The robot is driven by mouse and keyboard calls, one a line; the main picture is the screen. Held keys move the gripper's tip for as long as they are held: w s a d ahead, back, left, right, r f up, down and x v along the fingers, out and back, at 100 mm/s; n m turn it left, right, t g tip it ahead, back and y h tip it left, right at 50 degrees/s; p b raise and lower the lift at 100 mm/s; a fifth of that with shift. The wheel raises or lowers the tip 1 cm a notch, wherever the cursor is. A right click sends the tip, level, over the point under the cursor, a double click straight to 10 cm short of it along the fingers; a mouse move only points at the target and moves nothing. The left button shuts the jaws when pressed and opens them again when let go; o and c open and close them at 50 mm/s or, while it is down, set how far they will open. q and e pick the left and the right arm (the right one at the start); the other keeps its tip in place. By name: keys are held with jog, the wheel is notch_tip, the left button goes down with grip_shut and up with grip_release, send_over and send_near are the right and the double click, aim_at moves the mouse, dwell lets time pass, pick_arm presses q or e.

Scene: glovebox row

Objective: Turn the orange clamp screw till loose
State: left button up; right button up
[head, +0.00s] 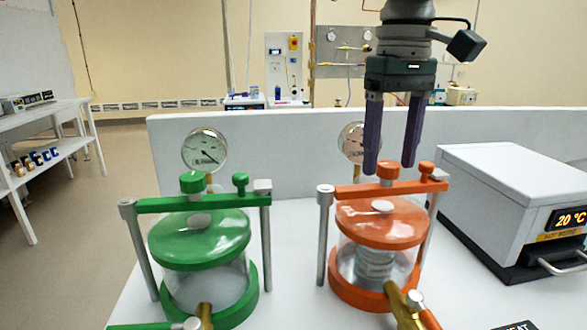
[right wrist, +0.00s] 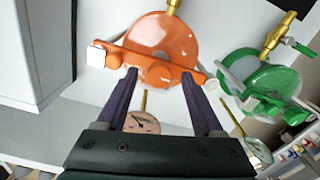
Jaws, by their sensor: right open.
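The orange clamp screw (head: 388,171) is a round knob on top of the orange clamp bar (head: 355,190), above the orange-lidded glass vessel (head: 385,228). My right gripper (head: 389,166) comes down from above with its two purple fingers apart. The fingertips are on either side of the clamp screw, around knob height; I cannot tell whether they touch it. In the right wrist view the open fingers (right wrist: 159,75) point at the orange bar (right wrist: 130,57), with the screw between their tips. My left gripper is not in view.
A similar green vessel (head: 200,240) stands to the left. A grey heater box (head: 515,195) reading 20 °C is close on the right. A low white wall (head: 280,155) runs behind.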

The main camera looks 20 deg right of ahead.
jog(key=shift+f, duration=0.15)
grip_shut()
dwell(0.5)
